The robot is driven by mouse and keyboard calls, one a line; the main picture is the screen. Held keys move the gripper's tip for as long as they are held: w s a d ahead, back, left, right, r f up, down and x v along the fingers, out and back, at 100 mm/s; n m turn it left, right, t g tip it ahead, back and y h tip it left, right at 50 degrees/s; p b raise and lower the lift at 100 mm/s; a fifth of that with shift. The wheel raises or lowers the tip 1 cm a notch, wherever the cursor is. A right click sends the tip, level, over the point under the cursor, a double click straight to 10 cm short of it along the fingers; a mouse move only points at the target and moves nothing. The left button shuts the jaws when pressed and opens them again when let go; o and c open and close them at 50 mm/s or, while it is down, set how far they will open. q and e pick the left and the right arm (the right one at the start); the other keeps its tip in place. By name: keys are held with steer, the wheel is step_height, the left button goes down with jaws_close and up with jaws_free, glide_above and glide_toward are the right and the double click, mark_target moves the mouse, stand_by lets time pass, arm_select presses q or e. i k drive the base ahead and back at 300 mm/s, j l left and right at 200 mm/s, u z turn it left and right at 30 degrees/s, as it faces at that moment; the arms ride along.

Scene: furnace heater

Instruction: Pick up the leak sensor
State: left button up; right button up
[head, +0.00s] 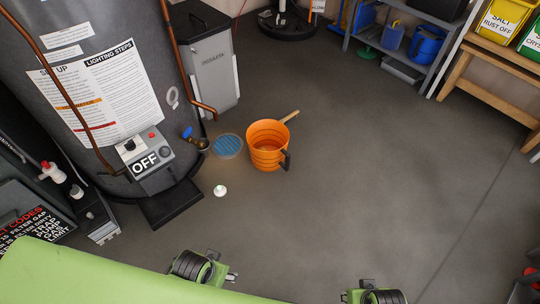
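A small round white disc, which looks like the leak sensor (220,190), lies on the grey floor in front of the water heater, below and left of the orange bucket. Nothing touches it. My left gripper (231,277) is at the bottom of the head view, below the disc and apart from it. My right gripper (346,296) is at the bottom edge, further right and partly cut off. The fingers are too small and partly hidden to show whether either is open.
The orange bucket (267,147) stands near a blue-grated floor drain (228,146). The grey water heater (101,63) has a black step-like part (172,206) jutting out left of the disc. A shelf (405,52) and wooden bench (492,92) stand at upper right. The middle and right floor is clear.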

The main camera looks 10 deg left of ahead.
mark_target(219, 191)
steer(key=u, duration=0.95)
